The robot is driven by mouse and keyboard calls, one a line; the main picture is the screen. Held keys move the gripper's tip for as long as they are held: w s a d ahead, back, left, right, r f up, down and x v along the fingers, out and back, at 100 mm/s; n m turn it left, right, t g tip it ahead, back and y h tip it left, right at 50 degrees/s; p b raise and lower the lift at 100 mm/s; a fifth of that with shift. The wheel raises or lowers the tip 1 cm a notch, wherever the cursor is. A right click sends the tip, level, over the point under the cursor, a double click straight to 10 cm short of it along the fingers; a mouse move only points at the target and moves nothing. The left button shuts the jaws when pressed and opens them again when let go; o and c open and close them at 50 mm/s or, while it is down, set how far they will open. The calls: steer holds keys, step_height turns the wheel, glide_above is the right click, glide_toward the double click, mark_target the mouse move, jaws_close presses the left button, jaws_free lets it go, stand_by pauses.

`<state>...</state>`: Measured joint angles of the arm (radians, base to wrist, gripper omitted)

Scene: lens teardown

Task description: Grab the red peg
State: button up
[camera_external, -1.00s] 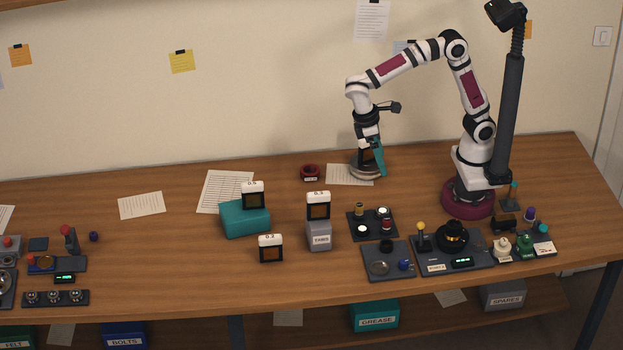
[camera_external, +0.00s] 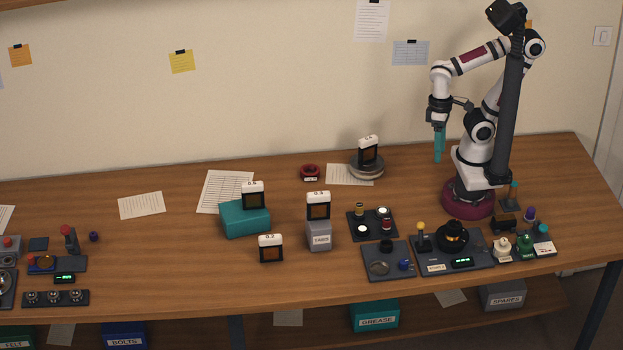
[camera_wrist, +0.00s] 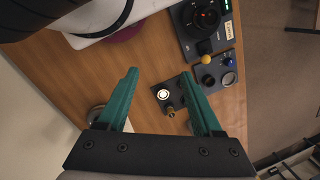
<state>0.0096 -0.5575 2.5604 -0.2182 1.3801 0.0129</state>
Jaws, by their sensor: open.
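A small red peg (camera_external: 386,226) stands at the front right of a dark square plate (camera_external: 373,236) in the external view, beside a brass-coloured peg (camera_external: 359,209) and two bright white round spots. My gripper (camera_external: 438,160) hangs in the air behind and to the right of that plate, well apart from it, with teal fingers pointing down. In the wrist view the two fingers (camera_wrist: 160,73) are spread with nothing between them. The dark plate shows beyond them, partly behind the right finger; I cannot make out the red peg there.
A black-framed block (camera_external: 368,153) stands on a round grey stack (camera_external: 366,171) at the back. A panel with a yellow-topped lever (camera_external: 421,228) and a black knob lies right of the plate. Grey block (camera_external: 319,237) stands left. The back middle of the table is mostly clear.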

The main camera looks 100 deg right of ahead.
steer(key=m+t+y, duration=0.4)
steer(key=m+y, duration=0.7)
steer(key=m, duration=0.5)
glide_toward(387, 218)
steer(key=x, duration=0.7)
steer(key=f+x, duration=0.1)
steer(key=x, duration=0.3)
steer(key=shift+s+d, duration=0.1)
steer(key=shift+d, duration=0.05)
steer(key=shift+r, duration=0.1)
jaws_close()
